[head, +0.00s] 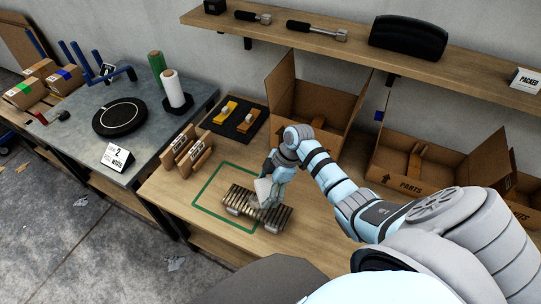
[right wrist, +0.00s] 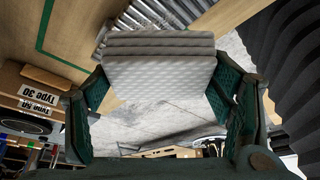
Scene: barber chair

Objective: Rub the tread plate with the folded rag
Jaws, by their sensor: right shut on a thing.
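In the right wrist view the layered, dimpled rag (right wrist: 160,78) sits between the two green fingers of my right gripper (right wrist: 158,95). Ribs of the tread plate (right wrist: 182,17) show just beyond the rag. The rag's lower edge appears at the ribs; I cannot tell whether it touches. My left gripper is not seen.
The green outline (head: 197,191) encloses mostly clear bench. A parts box (head: 405,183) is at the right. A shelf (head: 350,55) runs above.

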